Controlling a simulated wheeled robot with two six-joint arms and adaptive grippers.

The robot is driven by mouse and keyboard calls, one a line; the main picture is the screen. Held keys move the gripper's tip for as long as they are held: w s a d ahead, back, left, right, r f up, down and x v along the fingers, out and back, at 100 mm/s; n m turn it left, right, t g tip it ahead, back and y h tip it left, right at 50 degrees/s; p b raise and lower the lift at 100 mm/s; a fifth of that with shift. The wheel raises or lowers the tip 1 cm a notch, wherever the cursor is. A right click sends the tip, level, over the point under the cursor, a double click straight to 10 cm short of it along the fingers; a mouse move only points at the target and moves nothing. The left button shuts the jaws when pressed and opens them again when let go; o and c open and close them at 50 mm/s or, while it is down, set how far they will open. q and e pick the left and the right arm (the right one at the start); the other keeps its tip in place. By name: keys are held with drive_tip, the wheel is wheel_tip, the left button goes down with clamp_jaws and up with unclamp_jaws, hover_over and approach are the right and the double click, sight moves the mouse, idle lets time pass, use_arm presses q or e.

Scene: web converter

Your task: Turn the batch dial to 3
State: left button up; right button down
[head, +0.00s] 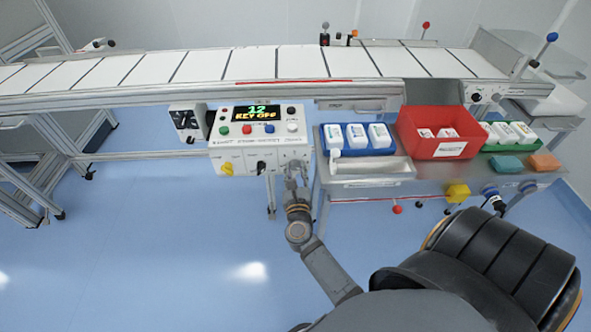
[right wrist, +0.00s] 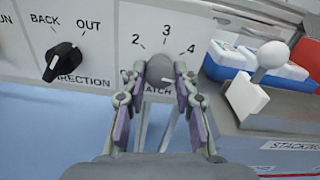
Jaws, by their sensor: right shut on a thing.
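The control box (head: 258,137) stands at the front of the conveyor, with a lit display (head: 257,113) reading 12 and KEY OFF. The batch dial (right wrist: 160,70) is a grey knob under the numbers 2, 3 and 4 in the right wrist view. My right gripper (right wrist: 160,88) is shut on the batch dial, one finger on each side. Its pads partly cover the knob and its label, and I cannot tell which number the dial points to. In the head view my right gripper (head: 294,172) is at the box's lower right corner. My left gripper is not in view.
Left of the batch dial is the black direction dial (right wrist: 63,62), with BACK and OUT marked. A side table right of the box holds a blue tray (head: 327,140) of white bottles, a red bin (head: 407,140) and a green tray (head: 488,149). The floor in front is clear.

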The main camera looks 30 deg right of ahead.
drive_tip(key=n+p, duration=0.2)
drive_tip(key=n, duration=0.2)
drive_tip(key=shift+r+p, duration=0.2)
drive_tip(key=shift+p, duration=0.1)
drive_tip(key=n+p, duration=0.3)
drive_tip(key=n, duration=0.2)
drive_tip(key=n+p, duration=0.4)
drive_tip(key=n, duration=0.1)
drive_tip(key=shift+n, duration=0.4)
drive_tip(key=shift+f+n+p, duration=0.15)
drive_tip(key=shift+n+p, duration=0.9)
drive_tip(key=shift+n, duration=1.05)
drive_tip(key=c, duration=1)
unclamp_jaws()
